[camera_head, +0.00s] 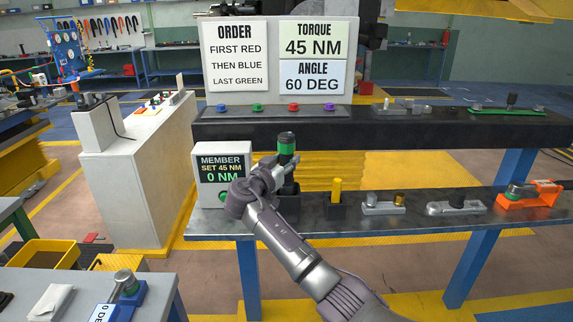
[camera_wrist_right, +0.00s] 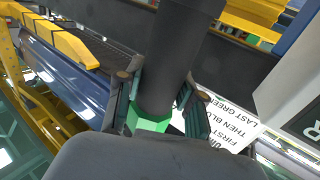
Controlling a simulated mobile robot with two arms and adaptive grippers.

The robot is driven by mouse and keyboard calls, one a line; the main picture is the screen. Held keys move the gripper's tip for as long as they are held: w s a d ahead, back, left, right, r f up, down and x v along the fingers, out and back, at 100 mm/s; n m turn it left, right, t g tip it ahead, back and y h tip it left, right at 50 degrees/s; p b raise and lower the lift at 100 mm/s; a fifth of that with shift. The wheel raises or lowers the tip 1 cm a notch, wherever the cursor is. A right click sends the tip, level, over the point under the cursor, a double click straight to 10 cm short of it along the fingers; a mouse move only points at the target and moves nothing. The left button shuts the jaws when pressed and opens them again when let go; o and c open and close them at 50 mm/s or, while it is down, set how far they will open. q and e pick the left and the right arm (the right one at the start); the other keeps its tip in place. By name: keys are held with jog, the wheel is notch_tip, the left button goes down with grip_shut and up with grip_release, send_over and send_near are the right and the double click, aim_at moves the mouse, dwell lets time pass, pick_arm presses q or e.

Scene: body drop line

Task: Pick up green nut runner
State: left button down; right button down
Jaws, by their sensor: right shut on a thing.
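The green nut runner (camera_head: 287,145) stands upright at the left part of the dark bench, a black tool with a green band. My right gripper (camera_head: 272,172) is shut around it below the green band. In the right wrist view the dark body of the nut runner (camera_wrist_right: 178,50) passes between the fingers of my right gripper (camera_wrist_right: 160,92), and its green part shows beside them. A black holder (camera_head: 289,205) is partly hidden below the gripper; I cannot tell whether the tool's lower end is in it. My left gripper is not in view.
The torque display box (camera_head: 222,176) reading 0 NM stands just left of the gripper. A yellow peg in a black holder (camera_head: 337,188), metal parts and an orange tool (camera_head: 530,194) line the bench to the right. The sign board (camera_head: 270,60) rises behind.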

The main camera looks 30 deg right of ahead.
notch_tip(320, 180, up, 18)
jog(key=b, duration=0.4)
jog(key=c, duration=1.3)
grip_release()
jog(key=shift+f, duration=0.1)
grip_shut()
